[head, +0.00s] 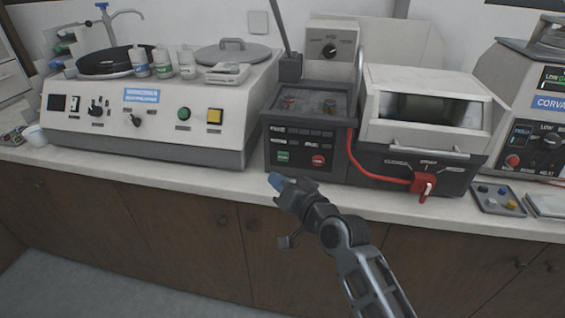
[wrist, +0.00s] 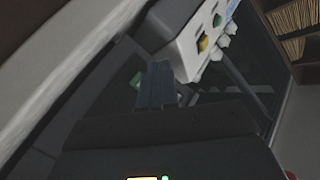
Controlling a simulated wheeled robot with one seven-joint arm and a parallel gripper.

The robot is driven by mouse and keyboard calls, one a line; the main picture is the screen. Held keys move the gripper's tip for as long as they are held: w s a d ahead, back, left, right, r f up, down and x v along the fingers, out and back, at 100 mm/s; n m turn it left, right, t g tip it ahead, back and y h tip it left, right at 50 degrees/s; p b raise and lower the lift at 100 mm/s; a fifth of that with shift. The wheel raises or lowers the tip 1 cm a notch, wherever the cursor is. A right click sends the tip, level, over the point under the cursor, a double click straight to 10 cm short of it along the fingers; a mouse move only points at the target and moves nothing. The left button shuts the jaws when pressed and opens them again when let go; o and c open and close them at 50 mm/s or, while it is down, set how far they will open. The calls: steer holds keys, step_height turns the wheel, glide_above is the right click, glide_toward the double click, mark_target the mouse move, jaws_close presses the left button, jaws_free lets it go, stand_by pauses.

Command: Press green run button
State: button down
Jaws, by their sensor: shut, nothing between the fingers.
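The mounting press (head: 310,130) stands on the bench with a dark front panel.
A polisher (head: 150,125) with its own green and yellow buttons stands on the left. A red lever (head: 424,186) and a red cable are right of the panel. A small tray (head: 497,207) of coloured pieces lies farther right. The bench front edge runs below my gripper.

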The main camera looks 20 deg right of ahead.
steer(key=shift+w+d+b, duration=0.6)
steer(key=shift+w+d, duration=0.1)
steer(key=shift+w, duration=0.3)
steer(key=shift+w+d+b, duration=0.55)
steer(key=shift+w+d, duration=0.15)
steer(key=shift+w, duration=0.25)
steer(key=shift+w+d, duration=0.1)
steer(key=shift+w, duration=0.05)
stand_by(0.6)
steer(key=shift+w+d+b, duration=0.15)
steer(key=shift+w+b, duration=0.05)
steer(key=shift+b, duration=0.1)
steer(key=shift+w+d, duration=0.25)
steer(key=shift+w, duration=0.05)
stand_by(0.6)
steer(key=shift+s, duration=0.1)
steer(key=shift+s+a, duration=0.5)
steer(key=shift+s, duration=0.1)
stand_by(0.3)
steer(key=s+a+p, duration=0.1)
steer(key=s, duration=0.1)
steer(key=s+a+p, duration=0.2)
stand_by(0.4)
